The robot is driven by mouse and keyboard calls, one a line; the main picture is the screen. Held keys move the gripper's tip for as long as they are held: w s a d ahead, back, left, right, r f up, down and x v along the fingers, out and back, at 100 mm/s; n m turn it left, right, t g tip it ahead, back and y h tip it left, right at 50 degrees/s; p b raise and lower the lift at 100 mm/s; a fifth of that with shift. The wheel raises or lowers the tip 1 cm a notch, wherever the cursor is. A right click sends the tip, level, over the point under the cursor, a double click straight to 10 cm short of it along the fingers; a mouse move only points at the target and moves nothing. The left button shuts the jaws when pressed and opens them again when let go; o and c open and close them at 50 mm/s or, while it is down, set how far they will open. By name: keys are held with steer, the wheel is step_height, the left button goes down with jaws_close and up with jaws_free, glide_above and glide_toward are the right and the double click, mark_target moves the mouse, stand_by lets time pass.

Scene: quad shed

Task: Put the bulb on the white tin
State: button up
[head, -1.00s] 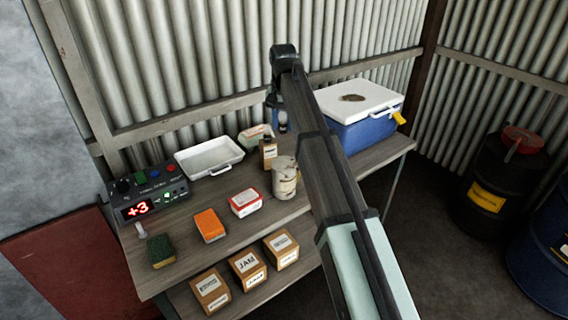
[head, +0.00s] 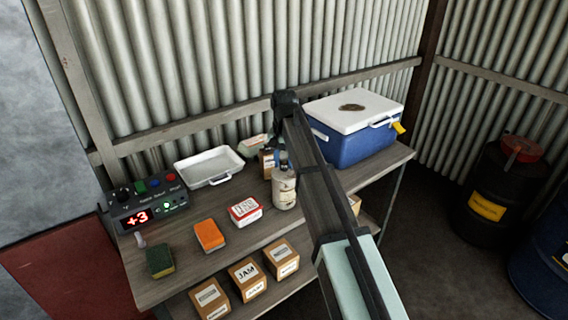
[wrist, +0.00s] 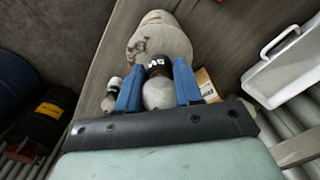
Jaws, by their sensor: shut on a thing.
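The white tin (head: 285,192), a pale, stained cylinder, stands upright on the bench in the head view. It shows large at the top of the wrist view (wrist: 160,40). My gripper (head: 283,162) is over the tin's top in the head view. In the wrist view its blue fingers (wrist: 158,88) are shut on the bulb (wrist: 158,94), a pale round body with a dark part at its far end. The bulb overlaps the tin in that view; I cannot tell whether they touch. In the head view the bulb is not clearly visible.
A small brown box (head: 266,160) stands close behind the tin. A red-and-white box (head: 244,210), orange block (head: 209,236) and white tray (head: 207,167) lie to the left. A blue cooler (head: 355,140) stands to the right. Bare bench top lies in front of the tin.

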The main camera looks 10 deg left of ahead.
steer(key=shift+f, duration=0.6)
steer(key=shift+f, duration=0.15)
steer(key=o, duration=1)
steer(key=shift+o, duration=0.2)
step_height(320, 180, up, 12)
steer(key=shift+r, duration=0.2)
